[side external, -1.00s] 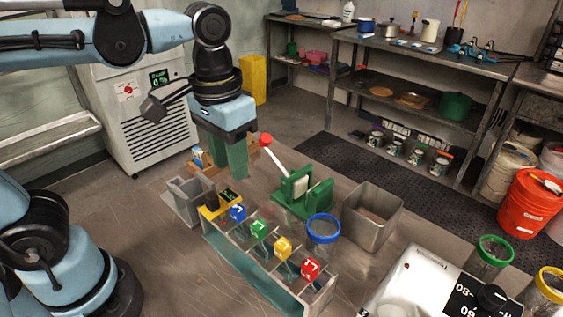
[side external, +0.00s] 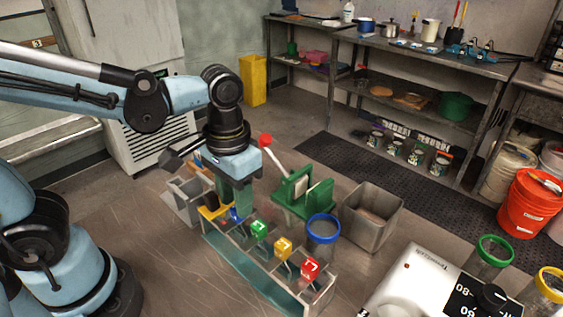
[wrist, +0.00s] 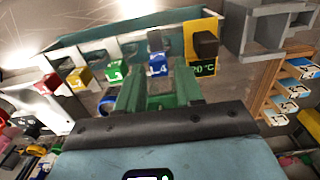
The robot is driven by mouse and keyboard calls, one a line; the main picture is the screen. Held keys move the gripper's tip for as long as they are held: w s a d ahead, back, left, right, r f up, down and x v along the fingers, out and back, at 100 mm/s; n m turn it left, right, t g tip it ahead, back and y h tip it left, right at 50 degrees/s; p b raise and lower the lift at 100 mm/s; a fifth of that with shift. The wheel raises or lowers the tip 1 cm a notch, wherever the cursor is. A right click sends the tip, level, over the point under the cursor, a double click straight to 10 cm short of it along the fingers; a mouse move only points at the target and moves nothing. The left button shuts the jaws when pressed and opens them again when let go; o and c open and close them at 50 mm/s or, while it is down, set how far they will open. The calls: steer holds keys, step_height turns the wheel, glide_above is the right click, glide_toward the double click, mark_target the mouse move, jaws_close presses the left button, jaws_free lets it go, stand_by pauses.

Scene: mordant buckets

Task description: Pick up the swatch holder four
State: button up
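The swatch holder four appears to be the blue cube-headed holder (wrist: 157,65), with a white mark that looks like a 4 in the wrist view. It stands in the rack at the yellow-display end. In the side view the blue block (side external: 233,216) is partly hidden behind my gripper (side external: 237,203). My gripper's green fingers (wrist: 160,88) are apart, with a gap between them, and point down above that block. I see no holder gripped. The green (side external: 259,229), yellow (side external: 283,247) and red (side external: 310,268) holders stand in a row beyond it.
The rack (side external: 250,266) holds the row. A grey bin (side external: 372,216), a green stand with a red-knobbed lever (side external: 303,193) and a blue-rimmed jar (side external: 323,230) stand close behind. A small grey divided container (side external: 184,202) sits left. A white scale-like device (side external: 425,285) is front right.

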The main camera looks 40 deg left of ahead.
mark_target(240, 226)
steer(key=shift+f, duration=1.95)
jaws_close()
steer(key=shift+r, duration=0.15)
